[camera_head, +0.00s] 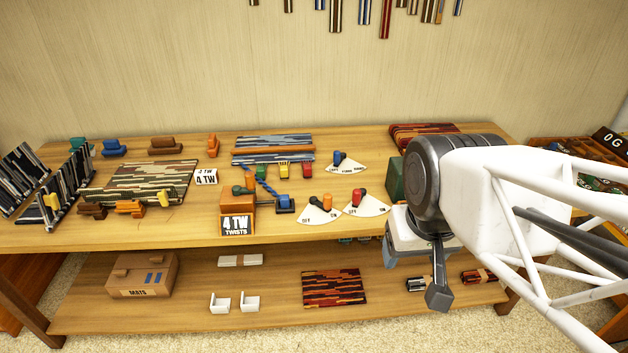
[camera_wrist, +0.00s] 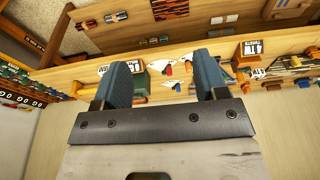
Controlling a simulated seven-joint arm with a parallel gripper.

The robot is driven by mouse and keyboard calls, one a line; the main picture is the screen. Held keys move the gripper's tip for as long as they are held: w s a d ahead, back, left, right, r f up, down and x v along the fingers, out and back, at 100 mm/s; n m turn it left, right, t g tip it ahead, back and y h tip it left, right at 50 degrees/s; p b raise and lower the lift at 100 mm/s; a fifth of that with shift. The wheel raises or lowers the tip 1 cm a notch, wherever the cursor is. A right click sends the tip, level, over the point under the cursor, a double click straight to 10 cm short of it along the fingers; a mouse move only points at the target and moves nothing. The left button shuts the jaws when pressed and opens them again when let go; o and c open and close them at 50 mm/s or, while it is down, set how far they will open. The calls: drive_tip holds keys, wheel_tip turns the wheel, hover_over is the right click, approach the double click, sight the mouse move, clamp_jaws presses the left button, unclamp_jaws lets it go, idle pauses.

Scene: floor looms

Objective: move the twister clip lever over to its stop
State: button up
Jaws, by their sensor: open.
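The twister is an orange box (camera_head: 238,217) with a "4 TW TWISTS" sign, left of centre on the tabletop. A blue twisted cord runs from it to a blue clip (camera_head: 282,201) on a dark base at its right. Which part is the clip lever is too small to tell. Right of it are white dials with an orange lever (camera_head: 327,201), a red lever (camera_head: 358,195) and, behind, a blue lever (camera_head: 338,158). My gripper (camera_head: 420,278) is open and empty, well right of the twister, near the table's front edge. Its fingers (camera_wrist: 158,66) show apart in the wrist view.
A green block (camera_head: 396,180) stands beside my arm. Coloured blocks and woven mats (camera_head: 272,146) lie behind the twister. A striped rack (camera_head: 62,190) stands at the left. The lower shelf (camera_head: 200,318) holds a cardboard box (camera_head: 142,275) and a red mat (camera_head: 334,287). Space in front of the dials is clear.

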drive_tip(key=shift+c, duration=0.8)
drive_tip(key=m+g, duration=0.3)
drive_tip(key=m, duration=0.3)
hover_over(328, 196)
drive_tip(key=f, duration=2.2)
drive_tip(key=shift+s+f, duration=0.15)
drive_tip(key=shift+s, duration=0.15)
drive_tip(key=shift+w+f, duration=0.35)
drive_tip(key=shift+f, duration=0.15)
drive_tip(key=shift+f, duration=0.15)
drive_tip(key=shift+f, duration=3.7)
